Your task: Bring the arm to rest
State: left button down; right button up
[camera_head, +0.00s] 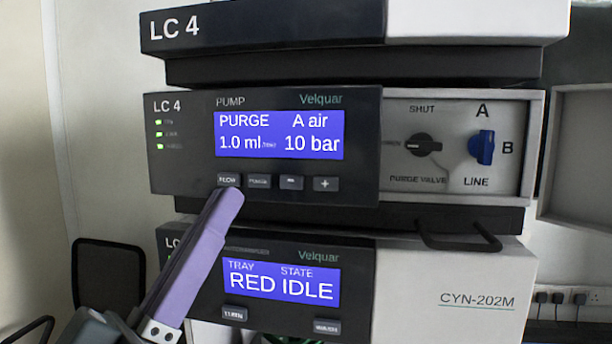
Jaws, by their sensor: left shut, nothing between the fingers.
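My left gripper (230,197) comes in from the lower left with its purple fingers together and nothing between them. Its tip is at the lower edge of the FLOW button (229,180) on the pump module (362,190); I cannot tell whether it touches. The pump screen (280,134) reads PURGE, A air, 1.0 ml/min, 10 bar. The purge valve knob (423,145) lies about level, and the blue line knob (482,148) stands upright between the A and B marks. My right gripper is not in view.
Below is a module whose screen (281,282) reads TRAY RED, STATE IDLE, with a black handle (460,238) sticking out at its upper right. Another LC 4 unit (260,27) sits on top. An open panel (585,150) stands at the right, and a dark chair back (108,275) at the left.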

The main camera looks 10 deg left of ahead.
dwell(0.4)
pick_arm(q)
notch_tip(320, 180, down, 7)
jog(key=a+g+y+p, duration=0.1)
jog(key=g+y+p, duration=0.5)
jog(key=g, duration=0.4)
jog(key=s+a+f+m+g+y+p, duration=0.1)
jog(key=s+a+f+g+p, duration=0.1)
jog(key=s+g, duration=0.3)
jog(key=s+a+f+g+y+p, duration=0.1)
jog(key=s+g, duration=0.5)
jog(key=s, duration=0.7)
jog(key=a+f+p, duration=0.1)
jog(key=a, duration=0.1)
jog(key=shift+s+a+m+y+p, duration=0.2)
jog(key=shift+a+m+y+p, duration=0.15)
jog(key=shift+m+y, duration=0.05)
dwell(2.0)
